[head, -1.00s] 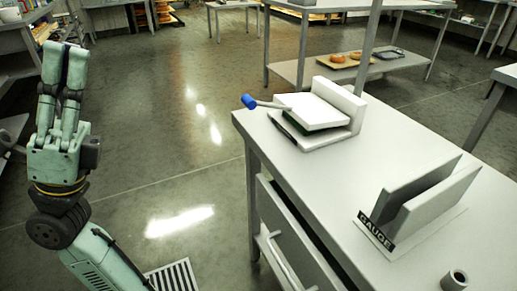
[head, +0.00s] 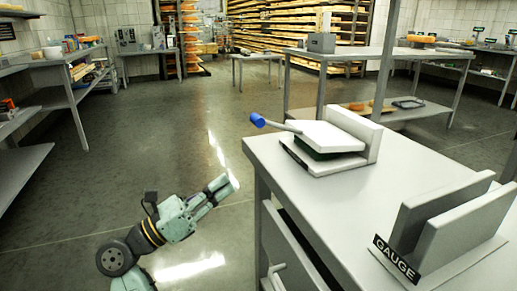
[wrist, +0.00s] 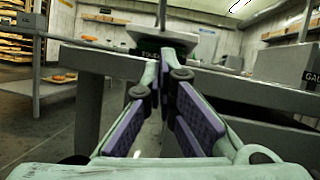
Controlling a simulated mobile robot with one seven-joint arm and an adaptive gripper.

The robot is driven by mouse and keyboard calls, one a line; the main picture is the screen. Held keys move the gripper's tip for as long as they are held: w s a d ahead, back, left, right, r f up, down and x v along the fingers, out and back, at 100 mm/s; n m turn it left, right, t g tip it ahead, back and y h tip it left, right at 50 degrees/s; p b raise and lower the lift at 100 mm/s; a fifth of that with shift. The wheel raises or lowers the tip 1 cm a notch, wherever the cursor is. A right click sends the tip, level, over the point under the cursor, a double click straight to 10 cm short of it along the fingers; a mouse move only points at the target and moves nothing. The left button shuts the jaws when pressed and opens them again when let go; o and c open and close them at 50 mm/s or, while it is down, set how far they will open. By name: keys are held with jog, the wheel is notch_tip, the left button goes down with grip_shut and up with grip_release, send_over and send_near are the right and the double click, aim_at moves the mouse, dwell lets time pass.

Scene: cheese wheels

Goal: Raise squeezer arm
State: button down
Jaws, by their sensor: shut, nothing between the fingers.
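The squeezer (head: 322,148) sits on the grey table at its far left corner, with a pale top plate over a dark green layer and an upright back block. Its arm (head: 280,125) sticks out to the left at a slight upward slant and ends in a blue knob (head: 257,120). My gripper (head: 223,186) is shut and empty, left of the table and below the knob, apart from both. In the wrist view my gripper (wrist: 168,72) points at the table edge, with the squeezer's labelled base (wrist: 150,51) beyond; the blue knob is not visible there.
The table (head: 365,185) has a partly open drawer (head: 290,250) on its left side. A gauge (head: 435,230) with two upright plates stands nearer on the tabletop. Open floor (head: 110,205) lies left of the table. Shelves stand at the far left and back.

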jog(key=p, duration=0.6)
send_near(284, 129)
jog(key=w+d+f, duration=0.1)
jog(key=w+d, duration=0.1)
jog(key=shift+d+f, duration=0.35)
jog(key=shift+d, duration=0.05)
jog(key=shift+w+d+r+p, duration=0.2)
jog(key=shift+w+r+p, duration=0.05)
jog(key=shift+r+p, duration=0.45)
jog(key=shift+w+d+r+p, duration=0.15)
jog(key=shift+w+r+p, duration=0.15)
jog(key=shift+r+p, duration=0.4)
jog(key=shift+r, duration=0.15)
